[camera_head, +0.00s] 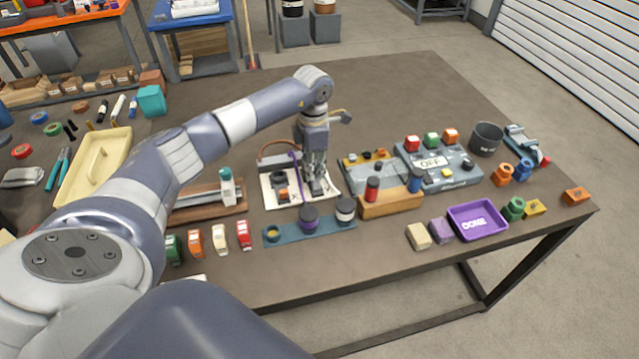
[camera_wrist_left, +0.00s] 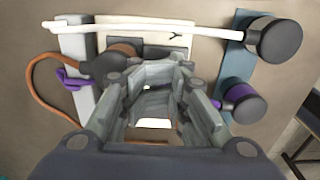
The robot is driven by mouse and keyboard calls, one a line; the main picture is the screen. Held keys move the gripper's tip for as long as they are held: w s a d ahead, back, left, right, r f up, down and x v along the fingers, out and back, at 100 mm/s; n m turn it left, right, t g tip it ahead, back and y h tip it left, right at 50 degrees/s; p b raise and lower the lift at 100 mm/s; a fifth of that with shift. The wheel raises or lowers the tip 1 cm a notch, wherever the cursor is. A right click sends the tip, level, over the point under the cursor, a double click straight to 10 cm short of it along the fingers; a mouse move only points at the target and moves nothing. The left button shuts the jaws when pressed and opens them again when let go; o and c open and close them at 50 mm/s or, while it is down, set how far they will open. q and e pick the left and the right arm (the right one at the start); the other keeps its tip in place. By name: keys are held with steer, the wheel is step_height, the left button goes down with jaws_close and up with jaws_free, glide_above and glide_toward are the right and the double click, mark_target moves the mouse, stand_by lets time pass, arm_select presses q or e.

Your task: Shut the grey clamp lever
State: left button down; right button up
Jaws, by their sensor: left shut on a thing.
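My left gripper (camera_head: 316,188) points down over a cream board (camera_head: 272,199) in the head view. It is shut with a gap between its fingers, on what seems to be the grey clamp lever. The fingers hide most of the lever, so its angle cannot be told. In the left wrist view the fingers (camera_wrist_left: 155,110) cover the middle of the cream board (camera_wrist_left: 165,50). My right gripper is not in view.
A blue strip (camera_head: 325,228) with dark-topped knobs (camera_head: 308,216) lies in front of the board. A wooden block with red and blue-topped pieces (camera_head: 390,205) and a grey OFF panel (camera_head: 465,180) stand to the right.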

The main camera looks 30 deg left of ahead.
arm_select(q)
steer(key=shift+s+d+r+p, duration=0.1)
steer(key=shift+r+p, duration=0.4)
steer(key=shift+r, duration=0.25)
steer(key=shift+s+d+r+p, duration=0.1)
steer(key=shift+r+p, duration=0.4)
steer(key=shift+r, duration=0.25)
steer(key=shift+d+r+p, duration=0.15)
steer(key=shift+r+p, duration=0.8)
steer(key=shift+r, duration=0.5)
steer(key=shift+s+f, duration=0.1)
